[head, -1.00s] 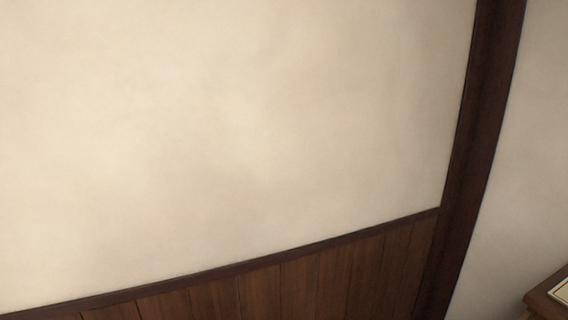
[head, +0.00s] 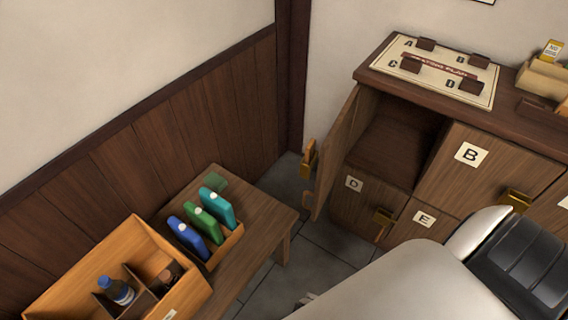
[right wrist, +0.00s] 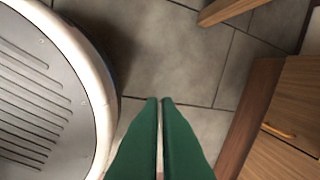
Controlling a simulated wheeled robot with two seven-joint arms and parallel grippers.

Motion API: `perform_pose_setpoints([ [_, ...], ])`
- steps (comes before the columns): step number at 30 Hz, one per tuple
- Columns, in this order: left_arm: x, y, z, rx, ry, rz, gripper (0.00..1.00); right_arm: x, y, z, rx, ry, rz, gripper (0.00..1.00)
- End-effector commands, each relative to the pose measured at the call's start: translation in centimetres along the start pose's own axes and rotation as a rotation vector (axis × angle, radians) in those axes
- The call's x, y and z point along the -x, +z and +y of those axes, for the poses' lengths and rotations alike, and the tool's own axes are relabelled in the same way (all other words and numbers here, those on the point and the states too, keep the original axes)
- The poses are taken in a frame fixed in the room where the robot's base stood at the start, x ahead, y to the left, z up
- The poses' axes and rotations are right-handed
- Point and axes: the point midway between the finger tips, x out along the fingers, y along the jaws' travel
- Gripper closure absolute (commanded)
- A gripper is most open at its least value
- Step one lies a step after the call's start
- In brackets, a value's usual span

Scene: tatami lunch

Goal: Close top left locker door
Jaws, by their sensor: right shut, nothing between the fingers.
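The wooden locker cabinet stands at the right in the head view. Its top left door (head: 335,150) is swung wide open toward the left, with a brass handle (head: 309,158) on its outer face. The top left compartment (head: 395,140) behind it looks empty. My right gripper (right wrist: 159,100) shows in the right wrist view, green fingers together and empty, pointing over the grey tiled floor and apart from the furniture. My left gripper is not in view.
Door B (head: 490,168), door D (head: 358,205) and door E (head: 420,219) are closed. A seating plan board (head: 431,57) lies on the cabinet top. A low bench (head: 262,215) at the left holds wooden boxes (head: 60,285). Tiled floor (head: 312,240) lies between.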

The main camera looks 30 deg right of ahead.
Motion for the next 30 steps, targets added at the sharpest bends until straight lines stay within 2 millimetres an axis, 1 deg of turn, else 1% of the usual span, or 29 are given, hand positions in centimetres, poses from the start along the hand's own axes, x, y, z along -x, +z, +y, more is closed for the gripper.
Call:
perform_pose_setpoints([
  [1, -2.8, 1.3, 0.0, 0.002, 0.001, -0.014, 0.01, -1.5, 5.0, -3.0, 0.082, -0.107, 0.001, 1.00],
  [2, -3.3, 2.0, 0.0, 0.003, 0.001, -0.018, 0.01, -1.1, 7.2, -4.9, 0.125, -0.175, 0.015, 1.00],
  [3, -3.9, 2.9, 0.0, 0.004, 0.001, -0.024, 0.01, -0.2, 10.1, -7.5, 0.170, -0.272, 0.035, 1.00],
  [5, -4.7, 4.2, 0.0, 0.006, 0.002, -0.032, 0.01, 2.0, 14.2, -11.4, 0.211, -0.433, 0.068, 1.00],
  [6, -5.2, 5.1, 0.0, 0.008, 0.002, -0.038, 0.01, 4.0, 16.6, -14.0, 0.219, -0.546, 0.093, 1.00],
  [8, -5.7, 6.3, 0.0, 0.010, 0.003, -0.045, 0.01, 7.8, 19.8, -17.3, 0.202, -0.715, 0.130, 1.00],
  [9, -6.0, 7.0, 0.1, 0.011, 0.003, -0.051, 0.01, 10.6, 21.4, -19.2, 0.173, -0.824, 0.153, 1.00],
  [11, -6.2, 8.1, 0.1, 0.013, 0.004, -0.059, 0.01, 14.8, 23.1, -21.3, 0.108, -0.970, 0.186, 1.00],
  [12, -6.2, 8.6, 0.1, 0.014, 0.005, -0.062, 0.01, 17.5, 23.8, -22.3, 0.057, -1.053, 0.206, 1.00],
  [15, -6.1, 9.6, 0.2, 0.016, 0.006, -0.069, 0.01, 23.1, 24.5, -23.5, -0.074, -1.208, 0.242, 1.00],
  [18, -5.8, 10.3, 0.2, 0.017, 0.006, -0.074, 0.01, 26.6, 24.4, -23.7, -0.172, -1.293, 0.262, 1.00],
  [20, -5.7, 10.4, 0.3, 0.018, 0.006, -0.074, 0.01, 27.6, 24.2, -23.8, -0.204, -1.317, 0.270, 1.00],
  [22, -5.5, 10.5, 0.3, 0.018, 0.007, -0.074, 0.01, 28.2, 24.0, -24.1, -0.221, -1.330, 0.274, 1.00],
  [26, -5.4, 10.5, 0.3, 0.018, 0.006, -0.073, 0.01, 28.1, 23.5, -25.4, -0.223, -1.332, 0.277, 1.00],
  [30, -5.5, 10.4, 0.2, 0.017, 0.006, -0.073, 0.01, 27.5, 22.6, -28.0, -0.222, -1.332, 0.279, 1.00],
])
